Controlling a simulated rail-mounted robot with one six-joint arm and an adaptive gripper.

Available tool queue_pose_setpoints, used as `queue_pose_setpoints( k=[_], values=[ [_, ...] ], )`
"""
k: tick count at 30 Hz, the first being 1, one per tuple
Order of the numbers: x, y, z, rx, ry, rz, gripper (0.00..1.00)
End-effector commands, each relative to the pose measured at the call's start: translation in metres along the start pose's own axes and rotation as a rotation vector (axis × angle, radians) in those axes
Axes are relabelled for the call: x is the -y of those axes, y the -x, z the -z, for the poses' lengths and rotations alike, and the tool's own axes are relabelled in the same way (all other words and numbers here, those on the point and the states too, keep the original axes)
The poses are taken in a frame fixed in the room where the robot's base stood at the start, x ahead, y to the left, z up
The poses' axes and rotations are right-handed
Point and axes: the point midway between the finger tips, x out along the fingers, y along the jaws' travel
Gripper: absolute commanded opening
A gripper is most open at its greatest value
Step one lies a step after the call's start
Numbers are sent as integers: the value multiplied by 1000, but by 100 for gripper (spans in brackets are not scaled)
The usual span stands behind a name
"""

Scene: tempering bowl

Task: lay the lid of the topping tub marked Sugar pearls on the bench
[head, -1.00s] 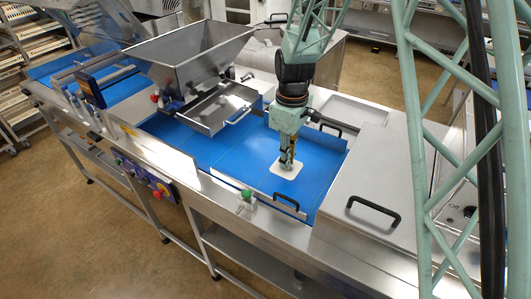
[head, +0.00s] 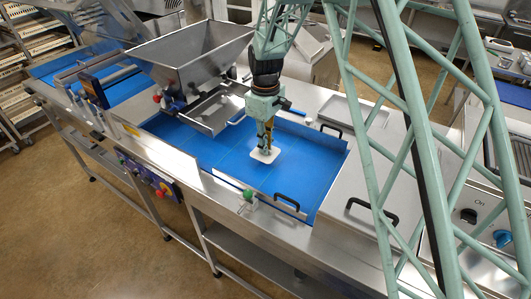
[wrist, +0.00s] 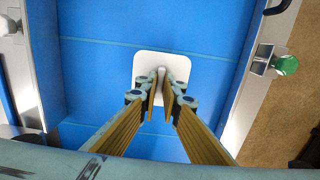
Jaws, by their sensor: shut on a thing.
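A white square lid with rounded corners (wrist: 145,64) is in my gripper (wrist: 162,88), held by a small raised grip at its middle. In the head view the lid (head: 265,158) is flat and level over the blue belt (head: 207,150), with my gripper (head: 265,147) upright above it, fingers closed. I cannot tell whether the lid touches the belt or hangs just above it. No Sugar pearls label or topping tub can be made out in either view.
A steel hopper (head: 190,62) stands behind left of the belt. A steel cover with a black handle (head: 372,210) is at right. A green knob (wrist: 285,65) sits on the belt's side rail; it also shows in the head view (head: 248,195). The belt around the lid is clear.

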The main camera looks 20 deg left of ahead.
Motion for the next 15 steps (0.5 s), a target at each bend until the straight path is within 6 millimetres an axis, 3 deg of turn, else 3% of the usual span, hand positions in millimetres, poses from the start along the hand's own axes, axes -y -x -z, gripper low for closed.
queue_pose_setpoints(
  k=[9, 15],
  values=[
    [0, -1, 0, 0, 0, 0, 0],
    [0, -14, 0, 0, 0, 0, 0]
  ],
)
